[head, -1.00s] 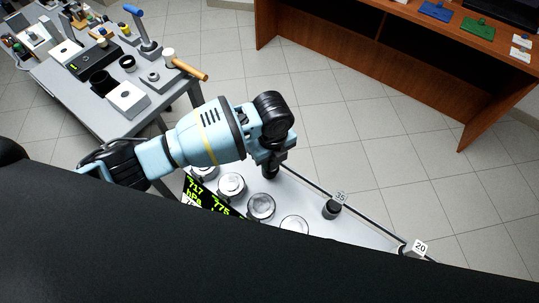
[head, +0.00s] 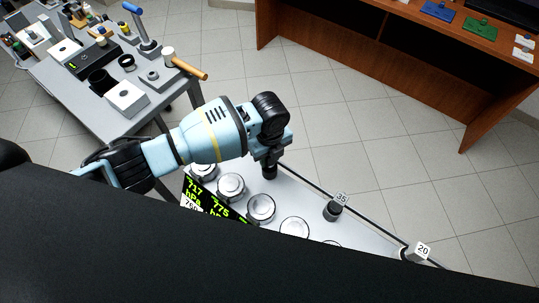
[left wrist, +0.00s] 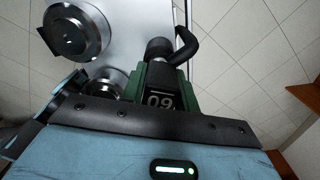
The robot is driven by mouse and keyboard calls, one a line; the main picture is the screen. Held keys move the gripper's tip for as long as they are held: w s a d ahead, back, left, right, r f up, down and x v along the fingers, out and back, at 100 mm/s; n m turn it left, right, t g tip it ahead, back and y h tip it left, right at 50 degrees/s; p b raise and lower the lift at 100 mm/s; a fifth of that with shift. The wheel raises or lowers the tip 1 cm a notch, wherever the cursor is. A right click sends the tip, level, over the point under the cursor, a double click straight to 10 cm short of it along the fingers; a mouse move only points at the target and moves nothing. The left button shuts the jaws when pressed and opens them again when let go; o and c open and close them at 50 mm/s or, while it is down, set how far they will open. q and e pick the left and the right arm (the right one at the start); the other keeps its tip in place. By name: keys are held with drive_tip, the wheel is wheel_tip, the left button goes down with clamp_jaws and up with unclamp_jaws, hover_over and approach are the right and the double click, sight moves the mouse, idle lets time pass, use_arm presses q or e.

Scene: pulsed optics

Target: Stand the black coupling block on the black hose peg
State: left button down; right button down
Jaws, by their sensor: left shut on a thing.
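My left gripper (head: 272,150) points down over the far left part of the light grey panel. In the left wrist view its green-lined fingers (left wrist: 160,92) are shut on the black coupling block (left wrist: 161,80), which carries a white number like 09, or 60 upside down. A black round piece, seemingly the black hose peg (left wrist: 158,48), shows just beyond the block, with a bent black hose (left wrist: 186,46) beside it. In the head view a black cylinder (head: 269,172) shows right under the gripper. I cannot tell whether block and peg touch. My right gripper is out of view.
The panel (head: 300,200) carries several round silver caps (head: 261,208), a green-digit display (head: 205,195), a black post tagged 35 (head: 333,211) and a piece tagged 20 (head: 412,251). A thin rail edges it. A grey bench (head: 150,103) and a brown desk (head: 390,60) stand beyond.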

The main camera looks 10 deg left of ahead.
use_arm(q)
drive_tip(key=shift+f, duration=0.15)
drive_tip(key=c, duration=1.1)
unclamp_jaws()
drive_tip(key=shift+o, duration=0.2)
wheel_tip(320, 180, up, 11)
drive_tip(key=shift+f+p, duration=0.1)
drive_tip(key=shift+p, duration=0.7)
drive_tip(key=shift+r, duration=0.75)
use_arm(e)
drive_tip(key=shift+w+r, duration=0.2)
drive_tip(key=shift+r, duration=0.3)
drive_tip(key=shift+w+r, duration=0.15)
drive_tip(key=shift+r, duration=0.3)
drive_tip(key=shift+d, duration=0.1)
use_arm(q)
wheel_tip(320, 180, up, 12)
drive_tip(key=p, duration=0.6)
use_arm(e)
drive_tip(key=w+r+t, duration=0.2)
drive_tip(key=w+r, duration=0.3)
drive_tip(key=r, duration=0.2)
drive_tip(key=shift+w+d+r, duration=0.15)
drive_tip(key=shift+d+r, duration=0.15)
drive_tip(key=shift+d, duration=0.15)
